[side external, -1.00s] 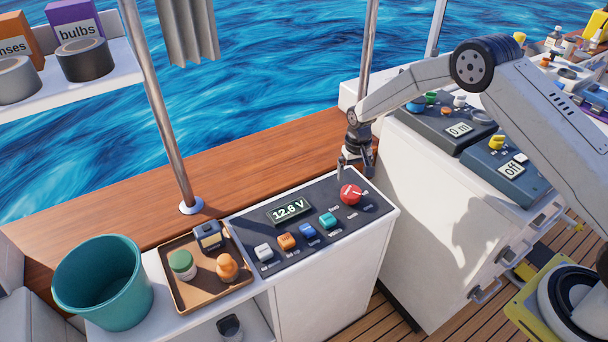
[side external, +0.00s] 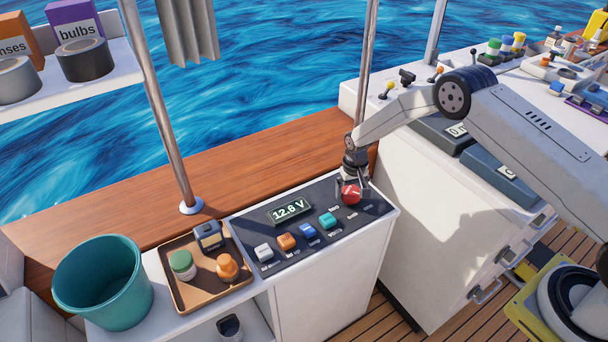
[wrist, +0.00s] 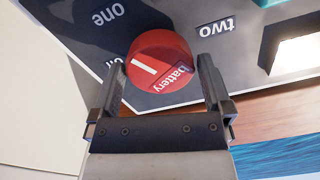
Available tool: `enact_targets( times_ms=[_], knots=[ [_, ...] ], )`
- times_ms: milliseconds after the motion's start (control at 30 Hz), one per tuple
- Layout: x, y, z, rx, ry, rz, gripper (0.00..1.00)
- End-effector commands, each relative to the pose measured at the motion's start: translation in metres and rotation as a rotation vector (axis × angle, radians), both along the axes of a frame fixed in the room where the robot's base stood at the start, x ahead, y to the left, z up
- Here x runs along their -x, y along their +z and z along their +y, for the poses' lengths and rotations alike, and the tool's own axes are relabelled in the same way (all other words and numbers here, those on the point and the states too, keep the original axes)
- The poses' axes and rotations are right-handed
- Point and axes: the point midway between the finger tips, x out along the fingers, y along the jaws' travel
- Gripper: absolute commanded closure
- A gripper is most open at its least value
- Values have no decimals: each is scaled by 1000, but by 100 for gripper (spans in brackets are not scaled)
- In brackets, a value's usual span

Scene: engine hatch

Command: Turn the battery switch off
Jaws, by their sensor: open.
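The battery switch is a round red knob (side external: 350,195) at the right end of the dark switch panel (side external: 267,236). In the wrist view the knob (wrist: 152,52) carries a white line, slanted in the picture, and a "battery" label at its edge. An "on" mark beside it is partly hidden by a finger. My gripper (side external: 353,187) is down at the knob. In the wrist view my gripper (wrist: 160,68) is open, with one finger on each side of the knob. I cannot tell whether the fingers touch it.
The voltage display (side external: 289,210) reads 12.8 V. White, orange, blue and teal switches (side external: 328,220) sit left of the knob. A brown tray (side external: 193,300) with small items and a teal bucket (side external: 100,285) stand further left. A metal post (side external: 366,80) rises behind my gripper.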

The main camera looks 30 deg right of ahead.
Motion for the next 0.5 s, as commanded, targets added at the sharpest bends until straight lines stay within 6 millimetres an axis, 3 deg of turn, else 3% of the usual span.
enact_targets(
  times_ms=[100,133,333,500],
  knots=[
    [0,0,0,0,0,0,0],
    [0,0,0,0,0,0,6],
    [0,0,0,0,0,0,70],
    [0,0,0,0,5,1,73]
  ],
)
